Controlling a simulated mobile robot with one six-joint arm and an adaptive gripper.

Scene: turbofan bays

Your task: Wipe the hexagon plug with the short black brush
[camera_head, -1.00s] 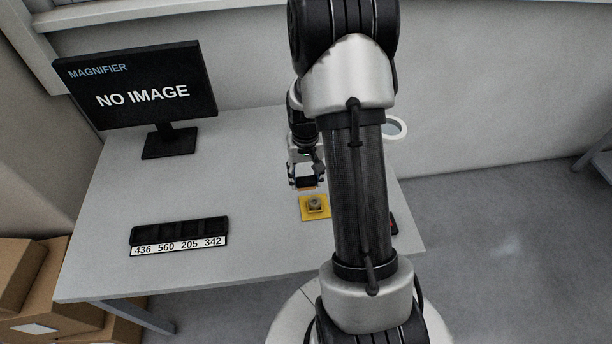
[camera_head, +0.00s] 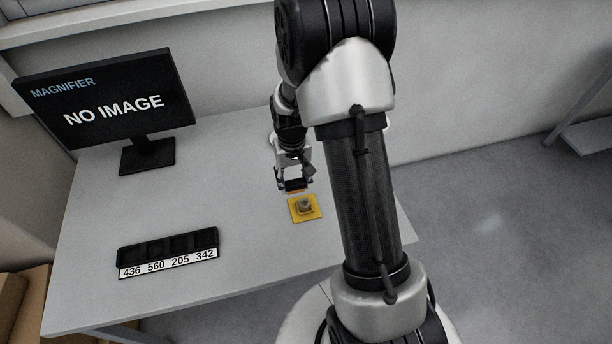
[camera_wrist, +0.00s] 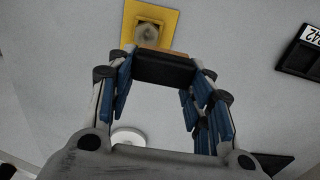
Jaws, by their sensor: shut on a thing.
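The hexagon plug (camera_head: 305,205) is a grey metal piece on a yellow square pad (camera_head: 295,217) on the table. It also shows at the top of the wrist view (camera_wrist: 148,34), where it looks blurred. My gripper (camera_head: 293,183) is just behind the pad in the head view, shut on the short black brush (camera_wrist: 163,68). The brush is a black block with an orange-brown edge facing the plug. In the head view the brush (camera_head: 294,186) is small, and I cannot tell whether it touches the plug.
A black tray (camera_head: 168,249) with compartments and a number label stands at the table's left front. A monitor (camera_head: 110,100) reading "NO IMAGE" stands at the back left. The table (camera_head: 225,190) between them and the pad is clear. My arm hides the table's right part.

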